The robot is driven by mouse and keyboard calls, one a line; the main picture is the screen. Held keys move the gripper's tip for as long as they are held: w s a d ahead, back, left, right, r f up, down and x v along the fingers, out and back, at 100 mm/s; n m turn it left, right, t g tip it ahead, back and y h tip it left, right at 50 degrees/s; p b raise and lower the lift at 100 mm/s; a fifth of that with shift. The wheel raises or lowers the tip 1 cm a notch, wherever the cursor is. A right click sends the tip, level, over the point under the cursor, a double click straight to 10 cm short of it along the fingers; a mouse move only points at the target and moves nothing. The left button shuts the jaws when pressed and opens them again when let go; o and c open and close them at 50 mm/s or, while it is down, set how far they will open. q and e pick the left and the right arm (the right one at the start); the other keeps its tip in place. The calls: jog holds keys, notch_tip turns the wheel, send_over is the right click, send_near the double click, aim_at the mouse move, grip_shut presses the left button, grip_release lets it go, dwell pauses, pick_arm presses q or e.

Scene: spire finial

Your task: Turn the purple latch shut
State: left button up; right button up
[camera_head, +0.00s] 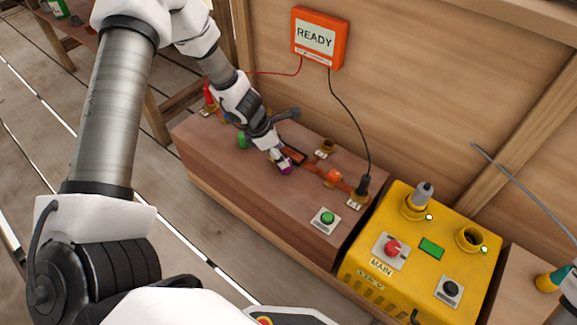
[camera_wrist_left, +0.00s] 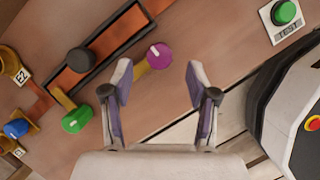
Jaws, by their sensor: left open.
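The purple latch (camera_wrist_left: 159,55) is a round purple knob with a white mark, on a small brass arm at the corner of a dark slot frame (camera_wrist_left: 105,50). My left gripper (camera_wrist_left: 157,75) is open, and the knob shows between and just beyond its fingertips. I cannot tell whether a finger touches it. In the head view my left gripper (camera_head: 279,158) is low over the brown bench, and the purple latch (camera_head: 286,169) is partly hidden by its tips. A similar green latch (camera_wrist_left: 77,119) sits at the frame's other corner. My right gripper is not in view.
A black knob (camera_wrist_left: 80,60) stands in the slot frame. A green TEST button (camera_head: 327,217) is at the bench's front. A yellow MAIN box (camera_head: 408,277) stands to the right. An orange READY display (camera_head: 318,38) hangs on the wall behind, with cables running down.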

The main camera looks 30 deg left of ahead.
pick_arm(q)
jog(key=b+x, duration=0.3)
jog(key=x, duration=0.2)
jog(key=shift+f, duration=0.25)
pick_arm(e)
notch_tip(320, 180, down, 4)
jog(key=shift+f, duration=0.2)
pick_arm(q)
jog(key=shift+r, duration=0.1)
grip_shut()
